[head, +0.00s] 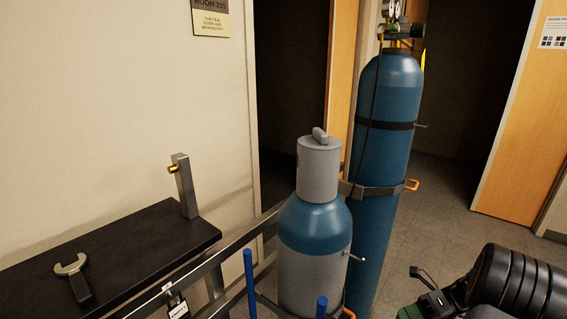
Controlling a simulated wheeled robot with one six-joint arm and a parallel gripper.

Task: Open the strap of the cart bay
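A shorter cylinder (312,268), grey with a blue shoulder and a grey cap (319,172), stands upright at lower centre between two blue posts (250,280), which look like parts of the cart. A thin pale pin (356,257) sticks out at its right side. An orange hook (348,313) shows low on its right, at the bottom edge, and may belong to the cart bay's strap. The strap's run and whether it is fastened are mostly hidden or cut off.
A tall blue cylinder (385,155) with a regulator (402,30) stands behind, held by a grey strap (372,191) with an orange hook (412,185). A metal rail (235,243) runs beside the black bench (130,245), which holds a wrench (74,279).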

